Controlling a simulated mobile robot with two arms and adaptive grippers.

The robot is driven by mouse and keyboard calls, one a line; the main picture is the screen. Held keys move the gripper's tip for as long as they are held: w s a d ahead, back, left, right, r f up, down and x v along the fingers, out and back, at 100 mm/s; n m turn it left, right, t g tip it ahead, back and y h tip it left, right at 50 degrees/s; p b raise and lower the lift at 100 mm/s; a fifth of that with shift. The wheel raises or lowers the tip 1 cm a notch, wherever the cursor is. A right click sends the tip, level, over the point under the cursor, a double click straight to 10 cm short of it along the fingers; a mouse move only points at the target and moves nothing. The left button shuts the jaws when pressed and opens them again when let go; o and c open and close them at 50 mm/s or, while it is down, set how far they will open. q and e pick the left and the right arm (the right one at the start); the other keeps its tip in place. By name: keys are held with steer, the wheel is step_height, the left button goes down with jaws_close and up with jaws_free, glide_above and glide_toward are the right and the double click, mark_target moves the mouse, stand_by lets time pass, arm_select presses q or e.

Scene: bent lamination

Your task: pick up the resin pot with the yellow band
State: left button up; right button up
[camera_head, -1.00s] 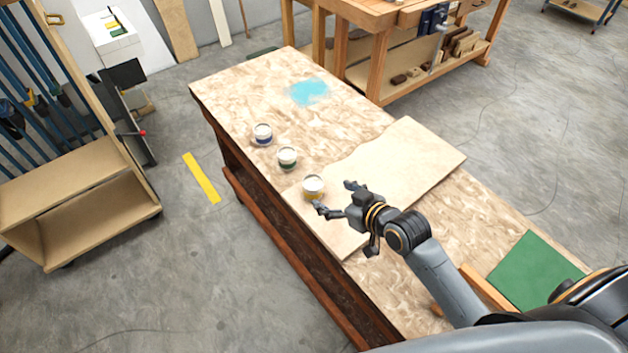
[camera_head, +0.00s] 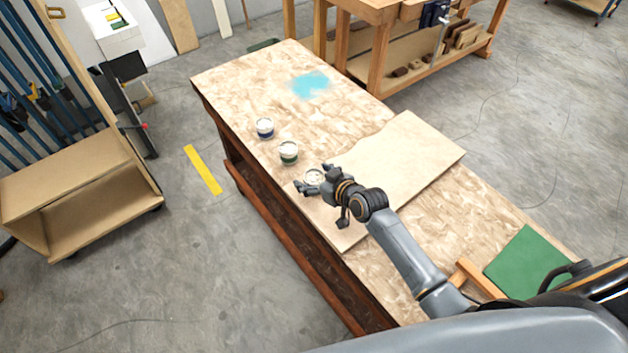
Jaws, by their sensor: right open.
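The resin pot with the yellow band (camera_head: 313,176) stands upright at the left end of the pale board; its white top shows, and its band is mostly hidden behind my gripper. My right gripper (camera_head: 312,179) is open, with one finger on each side of the pot. I cannot tell whether the fingers touch it. A pot with a green band (camera_head: 288,153) and a pot with a blue band (camera_head: 265,129) stand farther up the bench in a row. My left gripper is not in view.
The long bench (camera_head: 245,82) has a blue stain (camera_head: 311,84) toward its far end. The pale board (camera_head: 410,155) lies under my right forearm. A green sheet (camera_head: 525,268) and a wooden piece (camera_head: 478,278) lie at the near end. A second workbench (camera_head: 377,50) stands behind.

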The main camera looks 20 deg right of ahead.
steer(key=shift+s, duration=0.1)
steer(key=c, duration=1.3)
steer(key=shift+r, duration=0.1)
